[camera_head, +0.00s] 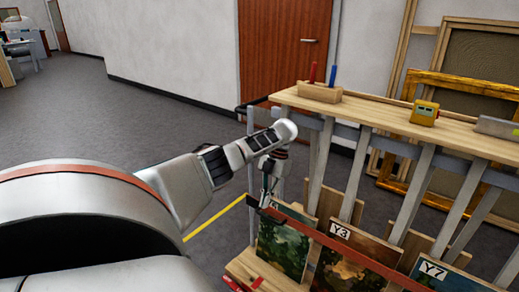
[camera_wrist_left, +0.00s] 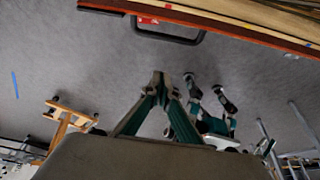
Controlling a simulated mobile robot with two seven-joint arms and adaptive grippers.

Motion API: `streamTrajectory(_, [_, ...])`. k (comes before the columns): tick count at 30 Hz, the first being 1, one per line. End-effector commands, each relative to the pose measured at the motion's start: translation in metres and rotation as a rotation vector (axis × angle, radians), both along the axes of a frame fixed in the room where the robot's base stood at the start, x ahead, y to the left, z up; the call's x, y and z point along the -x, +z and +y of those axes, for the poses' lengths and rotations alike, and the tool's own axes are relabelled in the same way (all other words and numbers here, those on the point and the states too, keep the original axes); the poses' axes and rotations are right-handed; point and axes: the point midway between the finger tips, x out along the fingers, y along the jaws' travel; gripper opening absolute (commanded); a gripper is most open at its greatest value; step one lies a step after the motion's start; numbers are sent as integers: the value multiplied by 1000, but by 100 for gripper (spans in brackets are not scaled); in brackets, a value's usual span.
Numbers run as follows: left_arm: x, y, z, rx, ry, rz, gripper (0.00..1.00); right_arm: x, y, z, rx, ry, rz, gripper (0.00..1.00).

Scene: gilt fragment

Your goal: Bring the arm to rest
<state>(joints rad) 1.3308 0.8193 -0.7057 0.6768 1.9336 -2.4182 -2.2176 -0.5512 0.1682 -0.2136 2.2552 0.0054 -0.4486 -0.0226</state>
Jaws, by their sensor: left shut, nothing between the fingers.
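My left arm comes in from the left in the head view. My left gripper (camera_head: 266,203) points down beside the near left end of a wheeled painting rack. Part of the rack's frame is behind it. In the left wrist view the fingers (camera_wrist_left: 159,77) meet at their tips, shut and empty, with grey floor behind them. I cannot tell from these views whether the gripper touches the rack. My right gripper does not show in the head view.
The rack has a wooden top (camera_head: 375,110) carrying a yellow device (camera_head: 425,112) and a block with red and blue tools (camera_head: 319,92). Paintings marked Y3 (camera_head: 347,256) and Y7 stand below. A black handle (camera_wrist_left: 150,38) sticks out. Open floor (camera_head: 70,115) lies left.

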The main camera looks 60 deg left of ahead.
Motion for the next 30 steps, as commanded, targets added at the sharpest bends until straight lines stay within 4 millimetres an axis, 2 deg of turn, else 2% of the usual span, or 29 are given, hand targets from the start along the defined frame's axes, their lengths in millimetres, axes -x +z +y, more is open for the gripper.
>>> streamTrajectory(1, [-4,11,0,1,1,-5,0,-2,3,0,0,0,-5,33])
streamTrajectory(7, [-9,27,3,1,0,0,0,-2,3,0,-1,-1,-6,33])
streamTrajectory(16, [-10,29,3,1,-1,4,0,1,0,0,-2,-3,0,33])
streamTrajectory(19, [-10,23,0,-12,0,10,0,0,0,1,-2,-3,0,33])
streamTrajectory(23, [-7,-10,-18,-85,22,39,0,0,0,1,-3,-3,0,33])
streamTrajectory(26, [1,-55,-45,-185,60,57,0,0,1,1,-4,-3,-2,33])
streamTrajectory(30, [19,-119,-90,-324,139,31,0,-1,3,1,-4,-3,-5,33])
